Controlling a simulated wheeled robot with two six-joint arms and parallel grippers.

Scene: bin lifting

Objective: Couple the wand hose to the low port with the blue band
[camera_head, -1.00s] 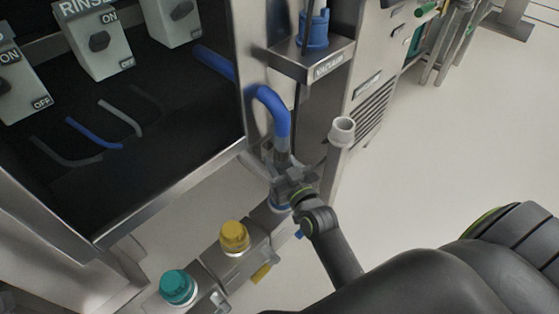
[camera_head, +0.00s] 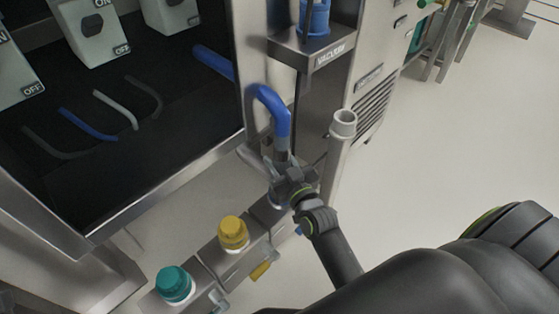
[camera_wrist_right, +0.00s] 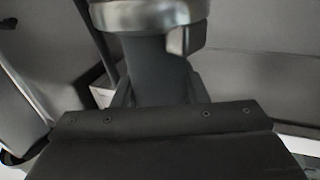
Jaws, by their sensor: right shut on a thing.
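The blue wand hose (camera_head: 273,102) bends out of the cabinet and hangs down to a grey end fitting (camera_head: 282,157). My right gripper (camera_head: 284,180) is shut on this hose end, directly above the low port (camera_head: 276,204) at the far end of the manifold. Only a little of the port and its blue band shows under the gripper. I cannot tell whether the fitting touches the port. In the right wrist view, a dark body (camera_wrist_right: 155,70) with a metal collar (camera_wrist_right: 150,14) sits between the fingers. My left gripper is not in view.
Ports with a yellow cap (camera_head: 233,231) and a teal cap (camera_head: 174,284) stand nearer on the manifold. A grey upright pipe (camera_head: 343,124) is just right of the gripper. A vacuum shelf (camera_head: 318,50) juts out above. Open floor lies to the right.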

